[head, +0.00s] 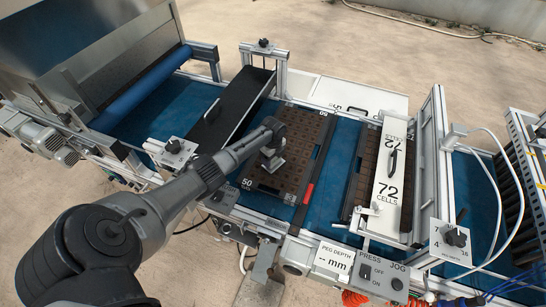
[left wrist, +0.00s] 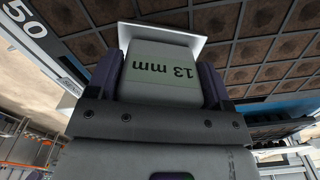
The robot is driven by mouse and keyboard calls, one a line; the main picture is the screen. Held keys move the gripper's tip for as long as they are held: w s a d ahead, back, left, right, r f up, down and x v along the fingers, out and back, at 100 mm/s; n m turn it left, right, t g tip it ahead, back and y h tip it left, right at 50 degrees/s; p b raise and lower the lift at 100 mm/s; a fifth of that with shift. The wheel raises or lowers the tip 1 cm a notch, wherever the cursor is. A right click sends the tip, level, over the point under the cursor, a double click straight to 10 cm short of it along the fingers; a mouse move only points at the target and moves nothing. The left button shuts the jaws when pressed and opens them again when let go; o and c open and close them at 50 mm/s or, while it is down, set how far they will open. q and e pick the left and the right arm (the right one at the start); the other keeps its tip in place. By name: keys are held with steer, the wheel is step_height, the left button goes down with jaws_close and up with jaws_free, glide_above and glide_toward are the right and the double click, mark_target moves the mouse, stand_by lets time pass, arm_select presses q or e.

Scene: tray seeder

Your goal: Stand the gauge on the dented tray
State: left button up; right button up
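The gauge (left wrist: 160,72) is a pale block marked "13 mm" with a white flange at its far end. In the left wrist view it sits between the two dark fingers of my left gripper (head: 271,152), which is shut on it. In the head view the gauge (head: 272,164) is over the middle of the brown-celled tray marked 50 (head: 262,188). That tray's cells also show beyond the gauge in the left wrist view (left wrist: 262,72). I cannot tell whether the flange touches the tray, and I cannot make out a dent. My right gripper is not in view.
The tray lies on a blue belt (head: 335,175), with a red piece (head: 309,194) at its right edge. To the right, a white "72 CELLS" plate (head: 390,175) covers part of another tray (head: 366,160). A black sloped panel (head: 230,110) stands left of the tray.

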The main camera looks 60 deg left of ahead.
arm_select(q)
steer(key=o, duration=0.4)
